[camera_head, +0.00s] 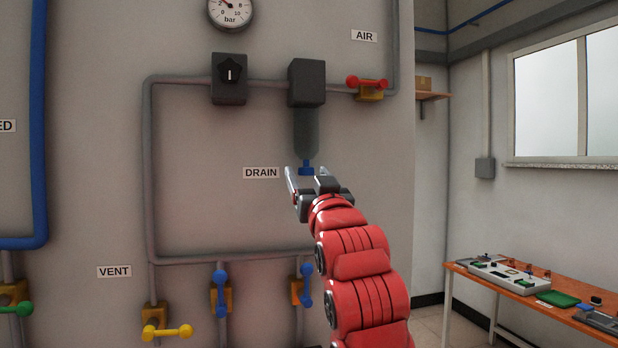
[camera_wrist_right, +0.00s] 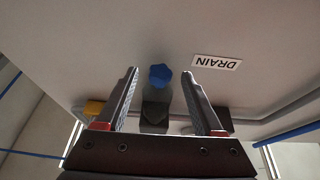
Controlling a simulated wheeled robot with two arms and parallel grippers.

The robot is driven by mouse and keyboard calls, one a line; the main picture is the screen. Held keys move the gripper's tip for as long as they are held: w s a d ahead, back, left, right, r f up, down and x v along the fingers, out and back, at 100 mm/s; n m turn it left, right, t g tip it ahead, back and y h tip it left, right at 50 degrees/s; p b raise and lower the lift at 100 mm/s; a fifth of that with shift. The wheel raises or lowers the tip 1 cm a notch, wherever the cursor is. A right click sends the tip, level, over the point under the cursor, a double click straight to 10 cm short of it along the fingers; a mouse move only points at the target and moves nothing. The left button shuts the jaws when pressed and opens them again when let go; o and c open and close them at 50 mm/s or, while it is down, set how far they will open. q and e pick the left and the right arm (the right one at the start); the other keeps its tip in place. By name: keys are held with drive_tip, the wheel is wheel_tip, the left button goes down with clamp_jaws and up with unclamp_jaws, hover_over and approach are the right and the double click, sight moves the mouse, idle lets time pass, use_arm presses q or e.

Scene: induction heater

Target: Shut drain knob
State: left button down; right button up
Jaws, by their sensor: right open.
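The blue drain knob (camera_head: 306,167) sits at the bottom of a dark cylindrical filter bowl (camera_head: 306,130), right of the DRAIN label (camera_head: 261,173). My right gripper (camera_head: 306,172) is raised in front of the wall, with its fingertips around the height of the knob in the head view. In the right wrist view the knob (camera_wrist_right: 160,75) shows between the two fingertips (camera_wrist_right: 160,73) of my open right gripper. The fingers look apart from it, and the distance in depth is hard to tell. My left gripper is not in view.
A red-handled air valve (camera_head: 367,83) is at the upper right, and a black regulator knob (camera_head: 230,71) at the upper left. Blue valves (camera_head: 221,290) and a yellow vent valve (camera_head: 167,331) are below. An orange table (camera_head: 530,300) with equipment stands at right.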

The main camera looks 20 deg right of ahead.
drive_tip(key=b+v, duration=1.7)
drive_tip(key=shift+s, duration=0.2)
drive_tip(key=shift+f, duration=0.2)
